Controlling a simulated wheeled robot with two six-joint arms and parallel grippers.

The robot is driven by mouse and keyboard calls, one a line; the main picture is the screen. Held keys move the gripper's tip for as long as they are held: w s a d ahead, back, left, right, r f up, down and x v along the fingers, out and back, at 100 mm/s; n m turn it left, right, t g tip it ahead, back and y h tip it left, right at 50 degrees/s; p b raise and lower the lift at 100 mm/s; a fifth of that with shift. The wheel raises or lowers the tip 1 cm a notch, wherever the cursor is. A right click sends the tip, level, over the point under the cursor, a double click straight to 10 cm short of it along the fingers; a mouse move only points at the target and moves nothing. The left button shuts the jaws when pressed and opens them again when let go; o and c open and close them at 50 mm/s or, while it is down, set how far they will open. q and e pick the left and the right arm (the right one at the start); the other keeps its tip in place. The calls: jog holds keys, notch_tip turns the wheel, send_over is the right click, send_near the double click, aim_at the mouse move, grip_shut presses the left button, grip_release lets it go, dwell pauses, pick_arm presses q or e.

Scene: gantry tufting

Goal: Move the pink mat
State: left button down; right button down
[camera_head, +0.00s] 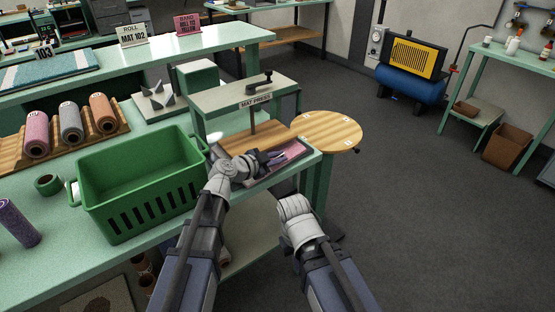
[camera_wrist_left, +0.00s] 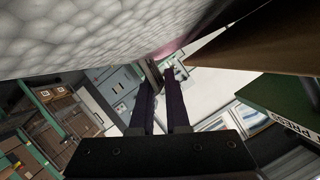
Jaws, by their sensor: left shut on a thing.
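The pink mat (camera_head: 292,151) lies in the shallow tray (camera_head: 304,160) of the mat press, at the tray's right part. My left gripper (camera_head: 279,157) reaches over the tray from the front and is shut on the mat's near left part. In the left wrist view my two dark fingers (camera_wrist_left: 162,98) are close together, with a sliver of pink (camera_wrist_left: 176,46) beyond their tips. A pale bumpy surface fills the upper left there; I cannot tell what it is.
The mat press (camera_head: 245,95) has a top plate and handle above the tray. A round wooden table (camera_head: 328,131) adjoins it. A green basket (camera_head: 140,185) stands left. Pink, grey and orange rolls (camera_head: 72,124) lie behind it. The floor right is open.

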pick_arm(q)
jog(key=shift+w+a, duration=0.55)
jog(key=shift+w, duration=0.05)
jog(key=c, duration=1.3)
grip_release()
jog(key=shift+o, duration=0.8)
jog(key=shift+w+f, duration=0.1)
jog(key=shift+f, duration=0.05)
jog(key=o, duration=0.3)
pick_arm(e)
jog(key=shift+w+a, duration=0.15)
jog(key=shift+a, duration=0.4)
pick_arm(q)
jog(key=shift+r, duration=0.2)
notch_tip(320, 180, up, 10)
jog(key=p, duration=1)
jog(key=shift+d+f, duration=0.1)
jog(key=shift+f, duration=0.05)
pick_arm(e)
notch_tip(320, 180, up, 10)
jog(key=shift+f, duration=0.1)
